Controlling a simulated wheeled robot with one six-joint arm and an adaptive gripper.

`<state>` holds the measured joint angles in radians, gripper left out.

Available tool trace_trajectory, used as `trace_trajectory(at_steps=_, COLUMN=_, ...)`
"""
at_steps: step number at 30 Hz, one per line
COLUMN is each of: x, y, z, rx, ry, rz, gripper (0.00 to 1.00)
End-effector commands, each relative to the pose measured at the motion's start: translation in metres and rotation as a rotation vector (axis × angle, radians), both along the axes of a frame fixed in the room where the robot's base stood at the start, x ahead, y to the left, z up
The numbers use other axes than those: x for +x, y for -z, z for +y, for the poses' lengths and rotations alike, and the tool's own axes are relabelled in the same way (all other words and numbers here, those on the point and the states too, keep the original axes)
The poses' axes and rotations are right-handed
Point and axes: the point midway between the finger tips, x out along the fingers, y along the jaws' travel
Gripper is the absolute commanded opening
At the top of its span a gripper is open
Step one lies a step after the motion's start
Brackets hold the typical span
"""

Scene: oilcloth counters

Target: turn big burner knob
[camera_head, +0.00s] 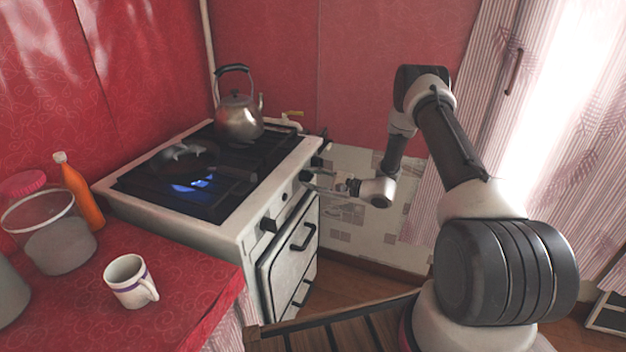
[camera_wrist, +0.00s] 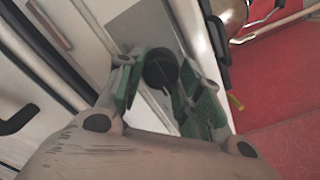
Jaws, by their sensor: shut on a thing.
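A white stove (camera_head: 215,235) has several dark knobs along its front panel. In the wrist view one round black knob (camera_wrist: 160,68) stands between the green-padded fingers of my gripper (camera_wrist: 165,85), which is shut on it. In the head view my gripper (camera_head: 314,181) reaches the far end of the front panel from the right. A nearer black knob (camera_head: 268,225) is free. The fingers partly hide the gripped knob. A blue flame (camera_head: 194,184) burns on the near burner, beside a dark pan (camera_head: 185,157).
A metal kettle (camera_head: 239,120) stands on the back of the stove. A mug (camera_head: 127,281), a glass jar (camera_head: 58,240) and an orange bottle (camera_head: 80,192) stand on the red counter (camera_head: 190,270) at left. Oven handles (camera_head: 303,236) project below the knobs.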

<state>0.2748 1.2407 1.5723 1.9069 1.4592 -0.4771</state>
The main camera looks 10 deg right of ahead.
Motion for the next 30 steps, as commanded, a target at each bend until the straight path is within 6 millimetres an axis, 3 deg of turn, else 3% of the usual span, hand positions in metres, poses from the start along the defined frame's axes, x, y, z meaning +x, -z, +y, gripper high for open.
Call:
trace_trajectory(at_steps=1, x=-0.001, y=0.001, z=-0.001, rx=0.0, ry=0.0, rz=0.002, gripper=0.39)
trace_trajectory(at_steps=4, x=-0.001, y=0.001, z=0.0, rx=0.0, ry=0.0, rz=0.002, gripper=0.57)
trace_trajectory(at_steps=16, x=-0.003, y=0.0, z=-0.005, rx=0.001, ry=0.002, rz=0.002, gripper=0.57)
trace_trajectory(at_steps=30, x=-0.058, y=0.001, z=-0.081, rx=0.001, ry=0.004, rz=0.003, gripper=0.57)
